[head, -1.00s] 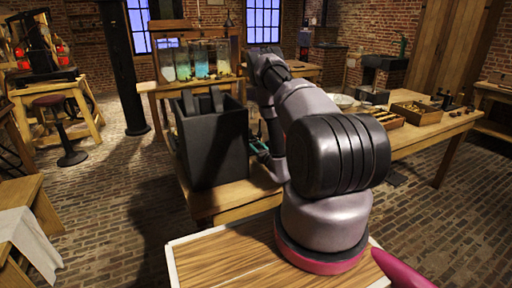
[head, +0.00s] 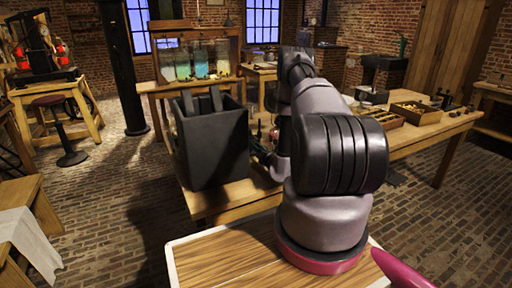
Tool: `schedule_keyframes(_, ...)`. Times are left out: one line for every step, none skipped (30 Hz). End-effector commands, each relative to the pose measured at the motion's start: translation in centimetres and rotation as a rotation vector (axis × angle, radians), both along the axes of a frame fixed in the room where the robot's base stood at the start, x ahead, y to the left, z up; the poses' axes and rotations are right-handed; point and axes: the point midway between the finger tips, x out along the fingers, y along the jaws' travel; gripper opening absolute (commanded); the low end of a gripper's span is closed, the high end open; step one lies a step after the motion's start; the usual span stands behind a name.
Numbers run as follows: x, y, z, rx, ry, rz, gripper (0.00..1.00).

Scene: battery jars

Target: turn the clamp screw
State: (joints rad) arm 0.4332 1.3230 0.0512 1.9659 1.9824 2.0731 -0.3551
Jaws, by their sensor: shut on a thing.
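My arm reaches forward over the wooden table and blocks much of the view. My gripper is hidden behind the arm's links, so its fingers do not show. A small dark green object (head: 260,152) lies on the table between the black box and my arm; it is too small and covered to tell whether it is part of the clamp. I cannot make out the clamp screw.
A tall black open box (head: 212,147) with upright slabs stands left of my arm. Glass jars (head: 200,62) with bluish liquid stand on a rack behind. Wooden trays (head: 416,112) sit on the table at the right.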

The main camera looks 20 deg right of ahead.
Motion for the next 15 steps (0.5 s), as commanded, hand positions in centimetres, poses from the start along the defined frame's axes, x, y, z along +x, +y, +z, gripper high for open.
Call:
schedule_keyframes(-0.06,0.03,-0.09,0.002,0.002,0.001,0.0)
schedule_keyframes(-0.06,0.03,-0.09,0.002,0.002,0.001,0.0)
schedule_keyframes(-0.07,0.03,-0.09,0.002,0.002,0.001,0.0)
schedule_keyframes(-0.07,0.03,-0.09,0.002,0.003,0.001,0.0)
schedule_keyframes(-0.07,0.03,-0.09,0.002,0.003,0.001,0.0)
schedule_keyframes(-0.07,0.03,-0.09,0.002,0.003,0.001,0.0)
schedule_keyframes(-0.07,0.02,-0.1,0.001,0.003,0.001,0.0)
schedule_keyframes(-0.08,0.02,-0.1,0.001,0.003,0.001,0.0)
schedule_keyframes(-0.08,0.02,-0.1,0.001,0.003,0.001,0.0)
schedule_keyframes(-0.08,0.02,-0.1,0.001,0.003,0.001,0.5)
schedule_keyframes(-0.08,0.02,-0.1,0.001,0.003,0.001,0.62)
schedule_keyframes(-0.08,0.02,-0.09,0.001,0.003,0.0,0.73)
schedule_keyframes(-0.07,0.02,-0.09,0.001,0.002,0.001,0.73)
schedule_keyframes(-0.07,0.01,-0.08,0.001,0.002,0.001,0.73)
schedule_keyframes(-0.06,0.01,-0.07,0.001,0.002,0.001,0.73)
